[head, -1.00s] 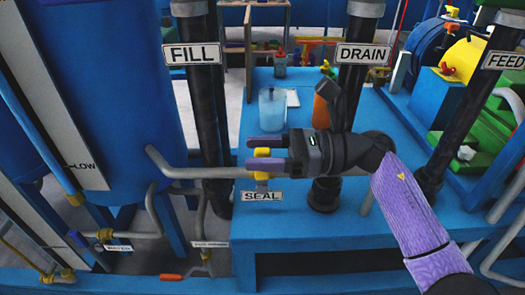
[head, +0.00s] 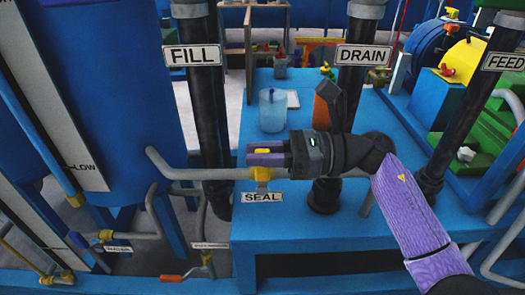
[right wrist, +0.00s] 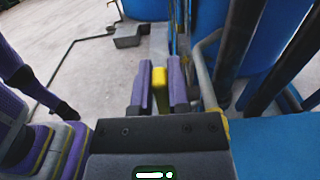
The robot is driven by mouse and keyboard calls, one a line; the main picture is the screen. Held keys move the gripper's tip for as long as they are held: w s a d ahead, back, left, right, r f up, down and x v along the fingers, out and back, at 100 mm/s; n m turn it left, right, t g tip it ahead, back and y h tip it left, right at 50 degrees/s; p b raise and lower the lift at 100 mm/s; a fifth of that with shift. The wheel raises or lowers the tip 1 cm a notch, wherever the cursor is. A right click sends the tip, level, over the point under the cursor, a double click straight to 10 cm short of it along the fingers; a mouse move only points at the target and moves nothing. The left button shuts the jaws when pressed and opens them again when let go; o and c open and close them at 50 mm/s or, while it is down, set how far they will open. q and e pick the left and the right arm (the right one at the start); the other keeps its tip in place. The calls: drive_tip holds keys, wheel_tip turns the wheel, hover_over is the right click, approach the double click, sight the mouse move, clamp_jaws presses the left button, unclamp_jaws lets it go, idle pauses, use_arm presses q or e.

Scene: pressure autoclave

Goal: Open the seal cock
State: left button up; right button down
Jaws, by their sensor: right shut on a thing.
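The seal cock (head: 264,174) is a small yellow valve on the grey pipe, just above the white SEAL label (head: 264,197). My right gripper (head: 264,156) reaches in from the right, its purple fingers pointing left, and is shut on the cock's yellow handle. In the right wrist view the yellow handle (right wrist: 158,77) stands between the two purple fingers. The fingers hide most of the handle in the head view. My left gripper does not show.
The grey pipe (head: 205,174) runs from the blue tank (head: 100,80) to the cock. Black FILL (head: 205,110) and DRAIN (head: 352,85) pipes stand close by. A translucent beaker (head: 272,110) and an orange bottle (head: 322,110) stand on the blue bench (head: 245,235) behind.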

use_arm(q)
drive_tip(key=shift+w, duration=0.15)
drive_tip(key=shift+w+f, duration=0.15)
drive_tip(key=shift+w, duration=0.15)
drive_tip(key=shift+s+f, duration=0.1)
use_arm(e)
drive_tip(key=shift+f, duration=0.1)
drive_tip(key=shift+d+f+b, duration=0.15)
drive_tip(key=shift+b, duration=0.25)
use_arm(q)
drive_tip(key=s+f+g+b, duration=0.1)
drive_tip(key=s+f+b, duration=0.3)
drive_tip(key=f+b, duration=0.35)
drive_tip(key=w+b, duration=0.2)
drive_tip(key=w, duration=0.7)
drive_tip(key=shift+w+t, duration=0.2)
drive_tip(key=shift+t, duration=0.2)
use_arm(e)
drive_tip(key=d+f+y, duration=0.1)
drive_tip(key=d+y, duration=0.5)
drive_tip(key=y, duration=0.1)
drive_tip(key=shift+f, duration=0.3)
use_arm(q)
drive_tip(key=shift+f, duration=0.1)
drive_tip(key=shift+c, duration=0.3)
